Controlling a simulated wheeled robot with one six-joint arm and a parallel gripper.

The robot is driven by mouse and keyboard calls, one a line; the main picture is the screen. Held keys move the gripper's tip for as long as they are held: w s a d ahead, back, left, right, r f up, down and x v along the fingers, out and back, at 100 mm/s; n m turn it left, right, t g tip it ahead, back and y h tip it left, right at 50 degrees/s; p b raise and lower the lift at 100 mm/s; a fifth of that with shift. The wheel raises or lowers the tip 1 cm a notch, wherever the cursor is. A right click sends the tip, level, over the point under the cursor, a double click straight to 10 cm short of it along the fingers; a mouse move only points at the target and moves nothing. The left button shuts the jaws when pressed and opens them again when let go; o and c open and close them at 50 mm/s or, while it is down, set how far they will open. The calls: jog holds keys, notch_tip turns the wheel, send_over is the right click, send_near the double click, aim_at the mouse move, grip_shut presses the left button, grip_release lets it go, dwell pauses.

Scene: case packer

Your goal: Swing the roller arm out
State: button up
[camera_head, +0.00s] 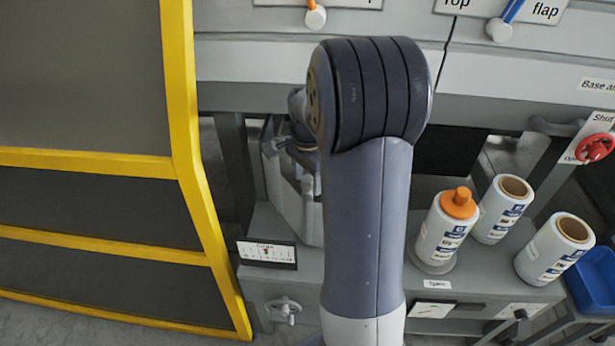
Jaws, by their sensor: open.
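My own arm (366,200) rises through the middle of the view and covers much of the machine. A small part of my wrist (298,108) shows at its left side. I cannot make out my gripper's fingers; they seem hidden behind the arm. A pale grey machine part (303,205) stands just left of my arm, partly covered by it. I cannot tell whether it belongs to the roller arm, and no part is clearly recognisable as the roller arm.
A yellow-framed dark guard (195,190) fills the left side. White canisters stand on the grey ledge at right, one with an orange cap (459,203). A red knob (594,148) and a blue bin (594,280) are at far right. A small metal handle (283,308) sits low on the ledge front.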

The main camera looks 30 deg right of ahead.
grip_shut()
dwell(0.5)
jog(key=shift+w+a, duration=0.1)
jog(key=w+a+m+p, duration=0.2)
jog(key=w+m+p, duration=0.2)
jog(key=w+m, duration=0.6)
jog(key=shift+w+a+m, duration=0.2)
jog(key=shift+w+m, duration=0.1)
jog(key=shift+m, duration=0.3)
jog(key=shift+r, duration=0.1)
